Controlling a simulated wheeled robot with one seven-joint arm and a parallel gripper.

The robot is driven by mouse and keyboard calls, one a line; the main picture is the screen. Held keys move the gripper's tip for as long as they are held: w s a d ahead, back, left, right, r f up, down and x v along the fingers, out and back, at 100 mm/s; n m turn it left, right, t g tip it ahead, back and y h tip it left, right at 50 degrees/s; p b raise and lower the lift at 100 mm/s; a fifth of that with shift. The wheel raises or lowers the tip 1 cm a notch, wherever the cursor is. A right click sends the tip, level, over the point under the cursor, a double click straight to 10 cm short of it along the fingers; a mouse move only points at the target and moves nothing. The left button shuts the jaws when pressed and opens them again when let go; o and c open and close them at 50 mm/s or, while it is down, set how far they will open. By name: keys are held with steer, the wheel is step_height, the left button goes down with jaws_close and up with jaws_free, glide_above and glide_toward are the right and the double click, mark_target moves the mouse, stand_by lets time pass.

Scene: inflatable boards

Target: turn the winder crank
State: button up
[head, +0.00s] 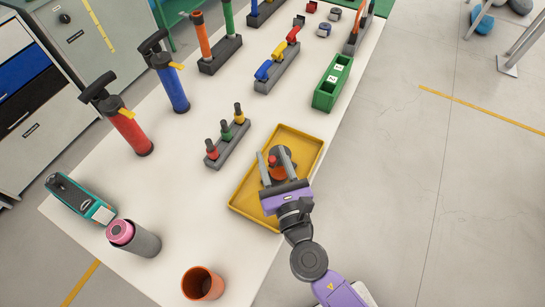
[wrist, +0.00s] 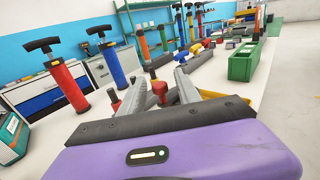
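The winder (head: 283,152) is a dark grey rounded body with an orange part, in the yellow tray (head: 312,157) in the head view. A red knob (head: 272,160), apparently its crank handle, shows at its left side. My gripper (head: 275,156) has its purple palm over the tray and its two grey fingers spread on either side of the knob. In the wrist view the gripper (wrist: 160,76) is open, with the red knob (wrist: 160,91) between the fingers. I cannot tell whether a finger touches it. The fingers and palm hide much of the winder.
A rack of small coloured-handled tools (head: 228,142) stands left of the tray. A green box (head: 332,85) is beyond it. An orange cup (head: 202,283), a pink-topped grey cylinder (head: 138,239) and red (head: 127,128) and blue (head: 171,84) pumps stand further left on the white table.

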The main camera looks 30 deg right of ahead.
mark_target(273, 163)
steer(key=s+b, duration=0.1)
steer(key=s, duration=0.2)
steer(key=s+a+b, duration=0.1)
steer(key=s, duration=0.2)
steer(key=shift+s+a+f, duration=0.1)
steer(key=shift+s+a, duration=0.05)
steer(key=shift+s, duration=0.7)
